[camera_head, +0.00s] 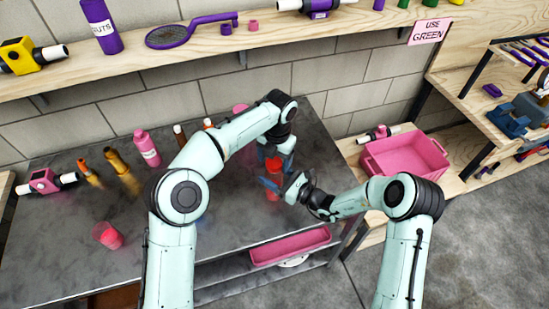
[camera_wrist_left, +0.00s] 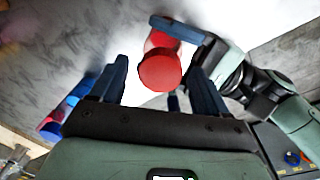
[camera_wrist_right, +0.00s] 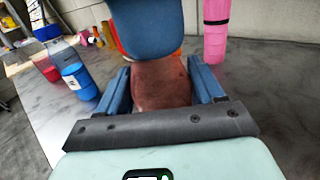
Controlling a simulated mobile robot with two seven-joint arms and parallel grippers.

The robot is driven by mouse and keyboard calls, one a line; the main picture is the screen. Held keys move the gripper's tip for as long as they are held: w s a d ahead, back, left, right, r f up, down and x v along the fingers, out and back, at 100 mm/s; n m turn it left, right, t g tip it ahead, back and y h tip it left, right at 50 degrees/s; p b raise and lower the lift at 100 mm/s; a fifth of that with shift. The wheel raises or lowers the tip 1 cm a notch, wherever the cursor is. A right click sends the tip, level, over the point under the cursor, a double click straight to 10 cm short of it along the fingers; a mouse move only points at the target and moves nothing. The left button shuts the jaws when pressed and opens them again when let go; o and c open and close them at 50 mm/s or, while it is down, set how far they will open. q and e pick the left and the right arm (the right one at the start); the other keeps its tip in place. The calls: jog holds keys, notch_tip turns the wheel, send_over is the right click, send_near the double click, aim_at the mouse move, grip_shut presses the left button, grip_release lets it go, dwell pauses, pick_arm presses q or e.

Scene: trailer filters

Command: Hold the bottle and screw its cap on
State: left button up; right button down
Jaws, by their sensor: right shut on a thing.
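The red bottle (camera_head: 272,193) stands upright near the right end of the grey table. My right gripper (camera_head: 271,186) is shut on its body from the side; the dull red body fills the jaws in the right wrist view (camera_wrist_right: 160,84). The round red cap (camera_wrist_left: 160,71) shows end-on at the bottle's top in the left wrist view. My left gripper (camera_wrist_left: 160,82) points down over it with a finger on each side and a visible gap, so it looks open. A left finger hides the bottle's top in the right wrist view. I cannot tell how far the cap is seated.
A pink bottle (camera_head: 147,148), orange bottles (camera_head: 121,168) and a pink cup (camera_head: 107,235) stand on the table's left. A blue container (camera_wrist_right: 79,81) stands nearby. A pink bin (camera_head: 405,157) is on the right shelf, and a pink tray (camera_head: 290,246) is below the table's front edge.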

pick_arm(q)
jog(key=shift+r, duration=2.25)
jog(key=shift+c, duration=0.3)
